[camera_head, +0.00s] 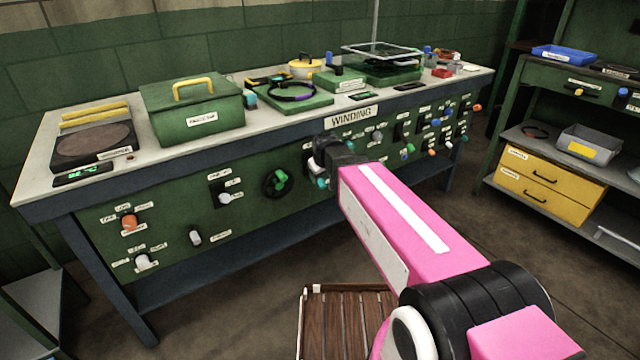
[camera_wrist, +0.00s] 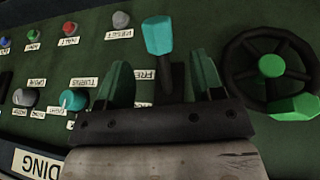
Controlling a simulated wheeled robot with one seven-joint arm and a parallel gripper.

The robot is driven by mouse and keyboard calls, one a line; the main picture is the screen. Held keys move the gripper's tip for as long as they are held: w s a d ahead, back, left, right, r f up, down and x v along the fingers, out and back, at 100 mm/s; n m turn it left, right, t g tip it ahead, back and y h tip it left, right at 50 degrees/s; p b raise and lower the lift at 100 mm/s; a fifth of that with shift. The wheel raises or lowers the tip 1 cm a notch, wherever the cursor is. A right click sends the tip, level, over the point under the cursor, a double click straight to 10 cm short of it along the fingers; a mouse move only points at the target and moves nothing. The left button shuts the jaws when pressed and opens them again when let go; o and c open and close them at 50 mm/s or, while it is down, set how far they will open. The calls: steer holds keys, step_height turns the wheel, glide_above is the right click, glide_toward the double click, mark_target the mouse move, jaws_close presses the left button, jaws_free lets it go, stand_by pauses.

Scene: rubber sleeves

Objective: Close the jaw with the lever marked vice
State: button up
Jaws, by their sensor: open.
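My gripper (camera_wrist: 163,78) is open, with its two green fingers spread in front of the green panel of the bench. It also shows in the head view (camera_head: 318,160), partly hidden by its own wrist. A lever with a cyan grip (camera_wrist: 158,38) shows between and beyond the fingertips; I cannot tell whether they touch it. A label beside it is partly covered by a finger, and I cannot read the word vice on it. On the bench top a green block with a dark upright handle (camera_head: 334,62) stands at the back; its marking and any jaw are too small to tell.
A black handwheel with a green hub (camera_wrist: 270,66) is beside the gripper. A cyan knob (camera_wrist: 72,100) and a grey knob (camera_wrist: 24,97) are on the other side. The bench top (camera_head: 330,112) carries a green lidded box (camera_head: 190,105) and trays. A wooden slatted platform (camera_head: 345,322) lies below.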

mark_target(321, 180)
steer(key=shift+x, duration=3.05)
jaws_close()
